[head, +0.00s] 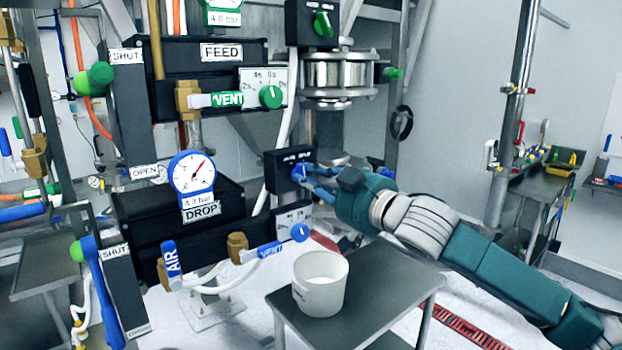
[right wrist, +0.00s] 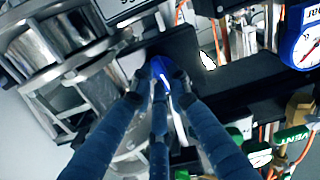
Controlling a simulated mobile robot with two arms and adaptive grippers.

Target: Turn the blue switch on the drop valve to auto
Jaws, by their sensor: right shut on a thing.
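The blue switch (head: 298,172) sits on the front of a black box (head: 275,158) beside the drop valve assembly, above the black DROP block (head: 165,232). My right gripper (head: 306,177) reaches in from the right, its blue fingers shut on the switch. In the right wrist view the blue knob (right wrist: 160,70) shows between the fingertips (right wrist: 160,85), which cover part of it. The marks on the box are partly covered, so the setting the switch points to cannot be read. My left gripper is not in view.
A white bucket (head: 320,284) stands on a grey table (head: 375,290) below my right arm. A blue VENT handle (head: 270,249), a blue AIR handle (head: 170,258) and a round gauge (head: 194,172) are close by on the left. A box with a green switch (head: 322,25) is above.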

